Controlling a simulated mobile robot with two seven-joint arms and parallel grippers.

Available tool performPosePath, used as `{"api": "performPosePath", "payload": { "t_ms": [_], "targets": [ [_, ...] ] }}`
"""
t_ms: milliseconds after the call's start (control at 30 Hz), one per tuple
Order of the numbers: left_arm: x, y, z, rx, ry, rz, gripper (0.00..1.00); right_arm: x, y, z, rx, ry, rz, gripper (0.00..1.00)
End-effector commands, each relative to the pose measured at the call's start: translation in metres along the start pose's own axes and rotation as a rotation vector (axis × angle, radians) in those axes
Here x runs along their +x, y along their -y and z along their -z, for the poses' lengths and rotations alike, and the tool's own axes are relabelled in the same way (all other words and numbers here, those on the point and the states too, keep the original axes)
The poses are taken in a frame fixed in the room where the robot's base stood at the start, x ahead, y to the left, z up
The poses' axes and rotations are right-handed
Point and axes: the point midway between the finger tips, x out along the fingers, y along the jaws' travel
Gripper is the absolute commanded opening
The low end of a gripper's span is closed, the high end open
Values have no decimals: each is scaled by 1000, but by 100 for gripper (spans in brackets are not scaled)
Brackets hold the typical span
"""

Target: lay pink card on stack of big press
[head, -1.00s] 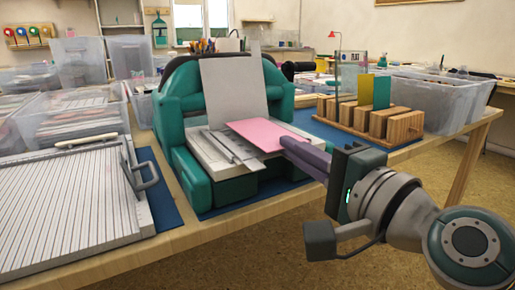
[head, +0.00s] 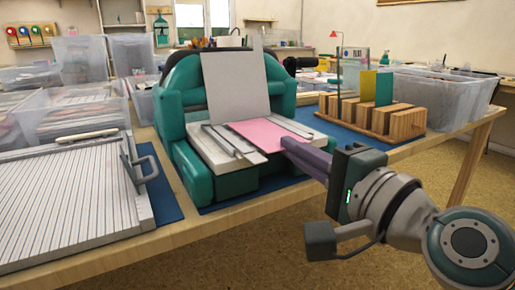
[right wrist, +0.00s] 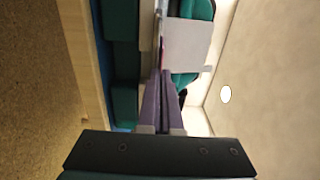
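The pink card (head: 266,133) lies nearly flat on the pale bed of the big teal press (head: 187,109), between the metal side rails. Its far edge meets the foot of the upright grey panel (head: 234,84). Any stack beneath the card is hidden by it. My right gripper (head: 288,147) has its purple fingers closed on the card's near right edge. In the right wrist view the fingers (right wrist: 162,85) are together, with a thin pink sliver at their tips. My left gripper is not in view.
A ridged board (head: 65,200) with a handle stands left of the press. A wooden block rack (head: 380,118) with yellow and green cards stands to the right. Clear plastic bins (head: 70,118) crowd the left and back. The table's front edge is below my gripper.

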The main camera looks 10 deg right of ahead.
Motion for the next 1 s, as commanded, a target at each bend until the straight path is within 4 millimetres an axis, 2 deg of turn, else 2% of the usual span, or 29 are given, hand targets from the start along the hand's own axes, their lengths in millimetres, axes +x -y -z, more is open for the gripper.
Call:
{"api": "performPosePath", "payload": {
  "t_ms": [533, 833, 1000],
  "targets": [
    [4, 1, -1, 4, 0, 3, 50, 0, -4, 0, 0, 0, -1, 0],
    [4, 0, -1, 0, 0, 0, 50, 0, -4, 0, 0, 0, 0, 35],
    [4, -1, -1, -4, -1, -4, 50, 0, -4, 0, 0, 0, 0, 36]
  ]
}}
